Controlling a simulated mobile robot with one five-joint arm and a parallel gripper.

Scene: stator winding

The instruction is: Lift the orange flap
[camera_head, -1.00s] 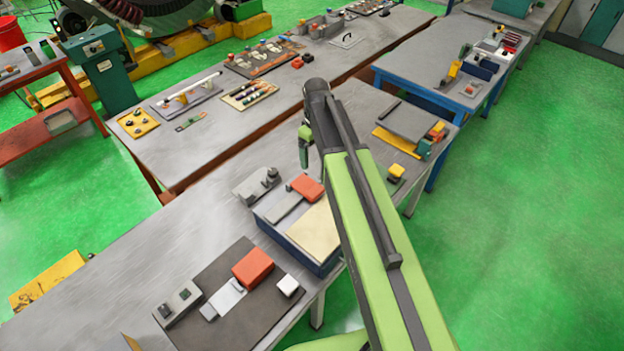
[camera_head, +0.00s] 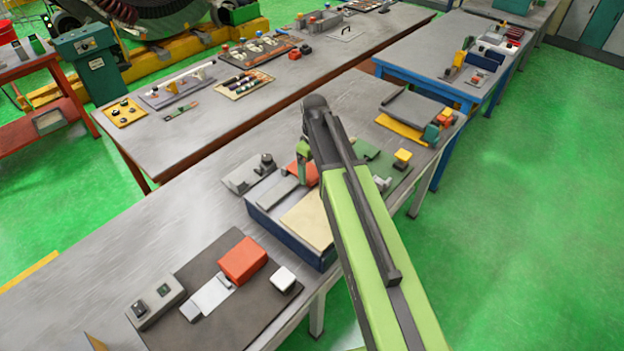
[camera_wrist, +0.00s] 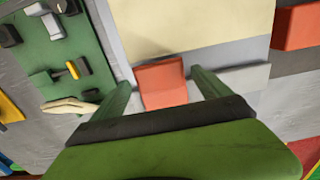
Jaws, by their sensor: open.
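The orange flap (camera_head: 309,173) sits at the back of a blue-sided box (camera_head: 283,240) with a cream panel, partly hidden by my arm in the head view. In the wrist view the flap (camera_wrist: 162,84) shows between the two green fingers of my gripper (camera_wrist: 160,80), beside the cream panel (camera_wrist: 190,25). My gripper is open and holds nothing. I cannot tell how far above the flap the fingertips are, and no contact shows. In the head view my gripper (camera_head: 303,150) is mostly hidden behind my arm's end.
A second orange block (camera_head: 242,260) lies on a dark mat with a grey switch box (camera_head: 155,302) and a white block (camera_head: 283,279). A green board (camera_wrist: 60,60) with small parts lies left in the wrist view. Bare grey bench (camera_head: 190,215) lies to the left.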

